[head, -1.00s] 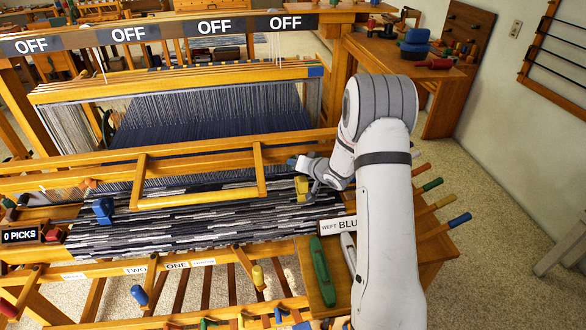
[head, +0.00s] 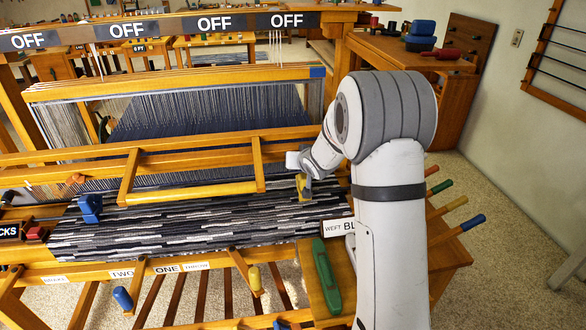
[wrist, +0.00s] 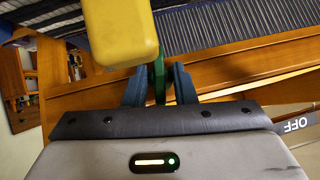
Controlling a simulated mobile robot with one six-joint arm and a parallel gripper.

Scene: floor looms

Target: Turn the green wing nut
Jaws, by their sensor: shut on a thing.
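The green wing nut (wrist: 158,82) shows as a narrow upright green piece between the two dark fingers of my gripper (wrist: 158,88) in the wrist view. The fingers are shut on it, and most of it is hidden. A yellow block (wrist: 120,32) stands in front of the fingers, close to the nut, covering part of the view. In the head view the yellow piece (head: 304,186) sits at the right end of the woven cloth, just below my gripper (head: 296,161). The wing nut cannot be made out there.
The loom's wooden beater frame (head: 190,188) lies left of my gripper over the striped cloth (head: 170,228). A blue clamp (head: 90,208) is at the cloth's left. A green shuttle (head: 326,276) lies on the side shelf. Coloured pegs (head: 455,203) stick out at right.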

